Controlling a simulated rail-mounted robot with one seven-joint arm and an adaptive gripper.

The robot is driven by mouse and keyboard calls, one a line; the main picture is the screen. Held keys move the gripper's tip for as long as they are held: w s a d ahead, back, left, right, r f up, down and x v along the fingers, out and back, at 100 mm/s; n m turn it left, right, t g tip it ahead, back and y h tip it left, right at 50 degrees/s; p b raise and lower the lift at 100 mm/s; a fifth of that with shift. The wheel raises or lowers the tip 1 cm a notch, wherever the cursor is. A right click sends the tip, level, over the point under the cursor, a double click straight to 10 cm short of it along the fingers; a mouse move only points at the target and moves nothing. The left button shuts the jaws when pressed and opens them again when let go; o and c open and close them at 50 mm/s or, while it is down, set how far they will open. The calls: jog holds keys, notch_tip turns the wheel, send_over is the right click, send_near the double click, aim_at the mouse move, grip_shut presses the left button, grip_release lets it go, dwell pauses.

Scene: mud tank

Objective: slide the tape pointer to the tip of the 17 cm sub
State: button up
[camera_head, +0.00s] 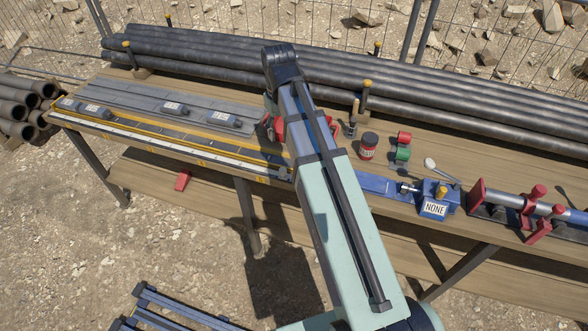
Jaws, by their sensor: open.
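A long tape (170,143) with a pale scale and yellow edging runs along the bench's front edge. I cannot make out the tape pointer; my arm covers the tape's right end. My gripper is hidden behind my arm. Red parts show on both sides of the arm, but I cannot tell what they are.
Long dark pipes (200,58) lie along the bench's back. A red-lidded jar (368,146), red and green rolls (403,146), a blue block marked NONE (436,199) and a red-clamped rod (508,203) stand to the right. A red piece (183,181) sits below the tape.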

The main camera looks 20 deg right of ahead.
aim_at(283, 169)
notch_tip(283, 169, down, 17)
jog(key=p, duration=0.3)
jog(key=shift+p, duration=0.3)
jog(key=shift+w, duration=0.1)
grip_shut()
